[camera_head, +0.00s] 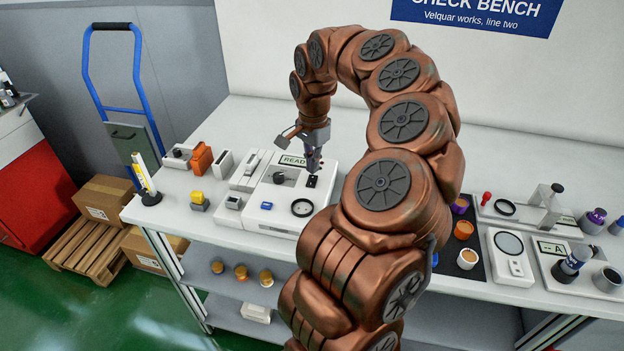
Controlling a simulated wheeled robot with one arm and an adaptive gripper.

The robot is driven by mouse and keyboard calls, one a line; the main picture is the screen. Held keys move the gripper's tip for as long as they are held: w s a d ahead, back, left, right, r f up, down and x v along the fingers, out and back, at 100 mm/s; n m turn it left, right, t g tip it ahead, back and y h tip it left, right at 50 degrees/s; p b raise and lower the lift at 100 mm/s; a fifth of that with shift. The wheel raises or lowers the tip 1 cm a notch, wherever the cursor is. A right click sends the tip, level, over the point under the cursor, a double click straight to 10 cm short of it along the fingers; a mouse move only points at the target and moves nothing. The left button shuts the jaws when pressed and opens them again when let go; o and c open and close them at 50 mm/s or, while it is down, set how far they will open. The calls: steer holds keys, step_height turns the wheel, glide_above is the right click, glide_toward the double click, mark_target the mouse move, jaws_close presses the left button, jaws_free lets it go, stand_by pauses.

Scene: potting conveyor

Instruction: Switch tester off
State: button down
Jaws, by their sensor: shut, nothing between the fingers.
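The white tester (256,210) stands on the bench, left of my arm. It has a display with letters that look like "READ" (292,160), the rest hidden behind my gripper. On its top are a black knob (279,178), a small black switch (312,182), a blue button (266,206) and a dark ring (302,207). My gripper (314,166) is shut and empty, pointing down just above the black switch. I cannot tell whether its tips touch the switch, nor which way the switch is set.
Small devices and an orange block (201,158) stand left of the tester. A yellow-and-white tube (145,180) stands at the bench's left edge. Right of my arm are a dark mat (468,274) with cups, a white scale-like device (510,262) and several bottles. Boxes on a pallet (75,237) are on the floor.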

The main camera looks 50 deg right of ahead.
mark_target(313, 177)
steer(key=shift+f+b, duration=1.2)
steer(key=shift+b, duration=0.1)
stand_by(1.1)
steer(key=shift+r, duration=0.15)
steer(key=shift+r+p, duration=0.35)
steer(key=shift+r, duration=3)
